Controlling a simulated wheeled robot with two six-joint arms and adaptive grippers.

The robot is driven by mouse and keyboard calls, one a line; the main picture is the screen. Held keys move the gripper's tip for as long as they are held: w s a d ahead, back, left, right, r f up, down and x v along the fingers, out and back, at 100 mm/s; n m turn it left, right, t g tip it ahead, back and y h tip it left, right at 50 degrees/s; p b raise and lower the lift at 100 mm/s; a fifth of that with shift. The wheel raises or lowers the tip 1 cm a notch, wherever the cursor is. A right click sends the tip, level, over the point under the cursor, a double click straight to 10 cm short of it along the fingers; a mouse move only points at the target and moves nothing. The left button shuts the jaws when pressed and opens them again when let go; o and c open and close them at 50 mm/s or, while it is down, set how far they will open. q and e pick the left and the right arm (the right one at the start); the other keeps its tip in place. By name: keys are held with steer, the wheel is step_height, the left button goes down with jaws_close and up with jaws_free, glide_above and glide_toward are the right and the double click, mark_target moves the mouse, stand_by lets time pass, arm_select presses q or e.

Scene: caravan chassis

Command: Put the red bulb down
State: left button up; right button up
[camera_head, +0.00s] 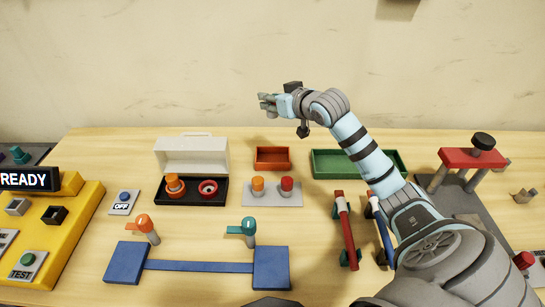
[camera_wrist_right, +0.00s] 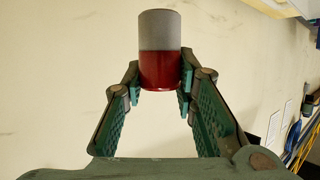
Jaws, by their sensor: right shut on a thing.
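The red bulb (camera_wrist_right: 160,70) shows in the right wrist view as a cylinder with a red part and a grey part. My right gripper (camera_wrist_right: 160,82) is shut on its red part, with a fingertip on either side. In the head view my right gripper (camera_head: 268,104) is raised well above the table, in front of the wall, and points left. I cannot make out the bulb there. My left gripper is not in view.
Below stand an open white-lidded case (camera_head: 192,155), a grey block (camera_head: 273,200) with orange and red caps, a red-orange tray (camera_head: 272,158) and a green tray (camera_head: 330,163). A blue stand (camera_head: 200,266) is in front, a yellow READY console (camera_head: 62,235) at left.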

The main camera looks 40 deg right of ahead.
step_height(320, 180, down, 17)
steer(key=b, duration=0.2)
steer(key=shift+s+f+b, duration=0.1)
steer(key=shift+b, duration=0.3)
steer(key=o, duration=0.6)
steer(key=shift+f, duration=0.15)
steer(key=o, duration=0.4)
